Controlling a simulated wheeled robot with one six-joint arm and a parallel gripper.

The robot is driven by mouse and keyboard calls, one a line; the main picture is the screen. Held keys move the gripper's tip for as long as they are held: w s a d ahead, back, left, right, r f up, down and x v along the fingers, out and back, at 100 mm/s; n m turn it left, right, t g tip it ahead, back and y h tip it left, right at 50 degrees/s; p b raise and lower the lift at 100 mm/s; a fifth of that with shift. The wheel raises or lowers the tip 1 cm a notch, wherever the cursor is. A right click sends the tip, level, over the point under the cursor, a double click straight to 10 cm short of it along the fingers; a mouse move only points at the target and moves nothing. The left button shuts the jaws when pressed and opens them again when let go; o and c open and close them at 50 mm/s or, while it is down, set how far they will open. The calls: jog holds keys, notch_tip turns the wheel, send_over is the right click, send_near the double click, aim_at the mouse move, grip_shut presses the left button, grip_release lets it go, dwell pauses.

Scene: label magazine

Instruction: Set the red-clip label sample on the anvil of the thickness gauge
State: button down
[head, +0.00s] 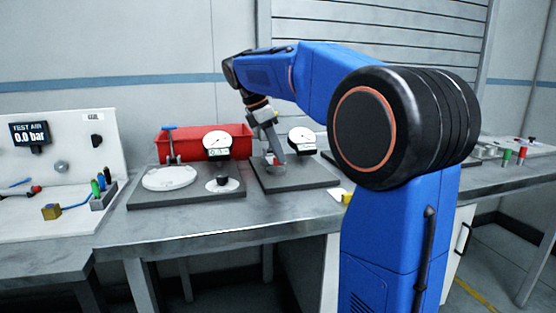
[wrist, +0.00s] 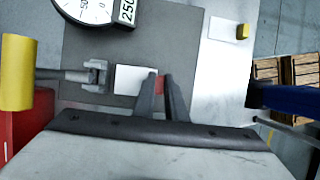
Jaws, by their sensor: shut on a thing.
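My gripper (wrist: 161,82) is shut on the red clip (wrist: 160,85) of the label sample. The white label (wrist: 134,79) sticks out to the left of the fingers in the wrist view, over a dark grey base plate (wrist: 82,45). Its free end is close to a metal clamp-like part (wrist: 95,75); I cannot tell if they touch. In the head view my gripper (head: 275,163) is over the right-hand base plate (head: 297,181), in front of a dial gauge (head: 301,140). A second dial gauge (head: 217,143) stands on the left-hand plate. I cannot make out which anvil is the thickness gauge's.
A yellow-clip sample (wrist: 243,31) lies on the bench beside the plate. A yellow-handled lever (wrist: 16,72) is left of the label. A red bin (head: 188,141) stands behind the gauges. A white disc (head: 170,178) sits on the left plate. Bare bench lies in front.

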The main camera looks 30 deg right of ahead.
jog(key=shift+f, duration=1.1)
jog(key=shift+f, duration=0.1)
jog(key=c, duration=1.8)
grip_release()
jog(key=v, duration=1.2)
jog(key=shift+s, duration=0.1)
